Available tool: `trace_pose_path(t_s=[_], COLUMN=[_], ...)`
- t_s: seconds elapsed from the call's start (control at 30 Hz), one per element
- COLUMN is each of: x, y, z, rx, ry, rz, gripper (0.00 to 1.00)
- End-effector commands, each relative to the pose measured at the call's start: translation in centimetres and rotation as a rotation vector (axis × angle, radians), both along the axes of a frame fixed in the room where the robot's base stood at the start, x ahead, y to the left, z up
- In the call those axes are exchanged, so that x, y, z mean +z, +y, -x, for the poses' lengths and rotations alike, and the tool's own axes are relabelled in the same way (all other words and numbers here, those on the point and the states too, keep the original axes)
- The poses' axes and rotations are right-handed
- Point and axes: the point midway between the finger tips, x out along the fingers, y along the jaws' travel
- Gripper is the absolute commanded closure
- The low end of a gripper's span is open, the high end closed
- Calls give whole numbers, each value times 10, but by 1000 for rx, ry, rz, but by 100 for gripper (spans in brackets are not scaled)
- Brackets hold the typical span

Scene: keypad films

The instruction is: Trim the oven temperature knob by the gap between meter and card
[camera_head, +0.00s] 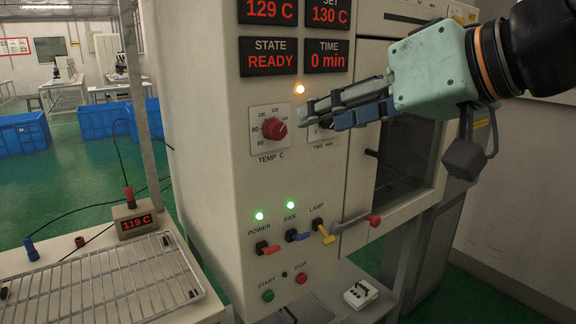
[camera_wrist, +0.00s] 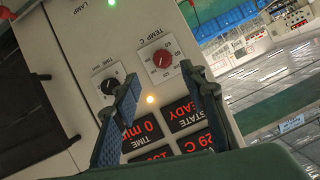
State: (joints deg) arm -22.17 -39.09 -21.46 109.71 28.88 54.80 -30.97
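The red oven temperature knob (camera_head: 274,128) sits on its white TEMP C dial on the oven front; it also shows in the wrist view (camera_wrist: 162,59). The small meter (camera_head: 135,222) on the left bench reads 119 C. The oven's own displays read 129 C (camera_head: 268,11) and SET 130 C (camera_head: 328,14), with state READY. I cannot make out a card with a readable value. My gripper (camera_head: 316,110) is open and empty, just right of the red knob and apart from it. In the wrist view its fingers (camera_wrist: 160,72) are spread, with the knob beyond them.
A black TIME knob (camera_wrist: 108,87) sits beside the temperature dial, mostly behind my fingers in the head view. Below are red, blue and yellow switches (camera_head: 297,236), start (camera_head: 268,295) and stop buttons, and a red-tipped handle (camera_head: 373,220). A wire rack (camera_head: 110,283) lies on the left bench.

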Motion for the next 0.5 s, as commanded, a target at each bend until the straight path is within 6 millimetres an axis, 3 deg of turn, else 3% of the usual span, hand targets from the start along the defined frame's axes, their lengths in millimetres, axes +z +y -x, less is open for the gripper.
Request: trace_pose_path(t_s=[0.27, 0.5], x=[-1, -18], y=[4, 29], z=[-7, -36], rx=[20, 19], ry=[-33, -29], rz=[-15, -14], gripper=[61, 61])
